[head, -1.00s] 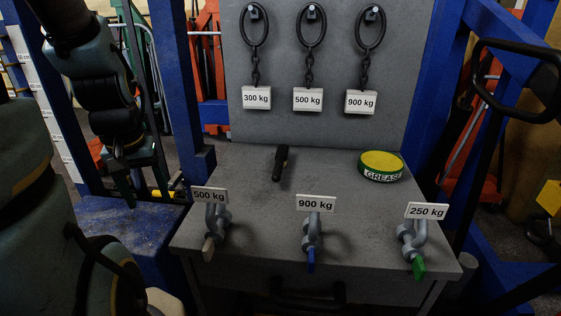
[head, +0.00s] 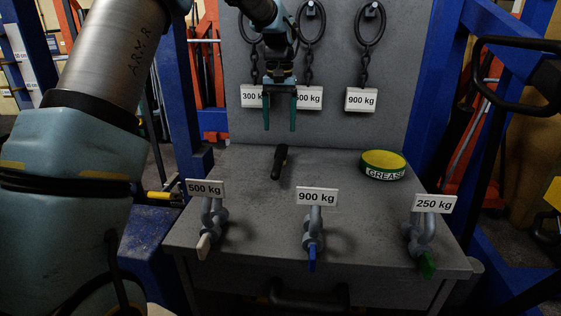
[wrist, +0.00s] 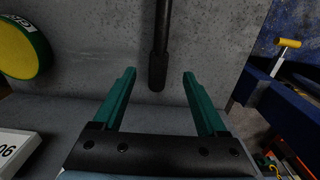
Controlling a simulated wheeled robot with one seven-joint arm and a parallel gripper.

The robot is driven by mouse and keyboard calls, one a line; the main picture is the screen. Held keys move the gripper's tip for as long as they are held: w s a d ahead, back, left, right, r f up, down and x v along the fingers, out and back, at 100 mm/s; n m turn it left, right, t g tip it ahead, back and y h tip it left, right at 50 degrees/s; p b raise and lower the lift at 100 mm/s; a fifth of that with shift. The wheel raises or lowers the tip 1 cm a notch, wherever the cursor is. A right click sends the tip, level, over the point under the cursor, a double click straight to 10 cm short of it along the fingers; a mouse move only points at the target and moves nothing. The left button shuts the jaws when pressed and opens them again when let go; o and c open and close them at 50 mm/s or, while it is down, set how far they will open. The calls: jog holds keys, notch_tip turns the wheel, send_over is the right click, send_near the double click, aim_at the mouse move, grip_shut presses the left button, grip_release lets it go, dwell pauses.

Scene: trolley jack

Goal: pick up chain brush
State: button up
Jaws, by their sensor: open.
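The chain brush (head: 279,162) is a dark, slim, stick-like tool lying on the grey bench top, left of the grease tin. My gripper (head: 279,128) is open and empty, with green fingers pointing down, above and behind the brush in the head view. In the wrist view, the brush (wrist: 160,60) shows at the top middle, its thicker dark end lying between the lines of my two open fingers (wrist: 158,75). The gripper is apart from the brush. The brush's far end is cut off by the top of the wrist view.
A green and yellow grease tin (head: 383,165) stands on the bench (head: 335,190) at the right. Three shackles with labels line the front edge. Rings with chains and weight labels (head: 361,99) hang on the back panel behind my gripper. Blue posts (head: 440,90) flank the bench.

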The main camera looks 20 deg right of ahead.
aim_at(280, 155)
notch_tip(280, 155, down, 11)
jog(key=shift+s+r+p, duration=0.1)
jog(key=shift+r+p, duration=0.1)
jog(key=shift+p, duration=0.95)
jog(key=shift+c, duration=0.2)
grip_shut()
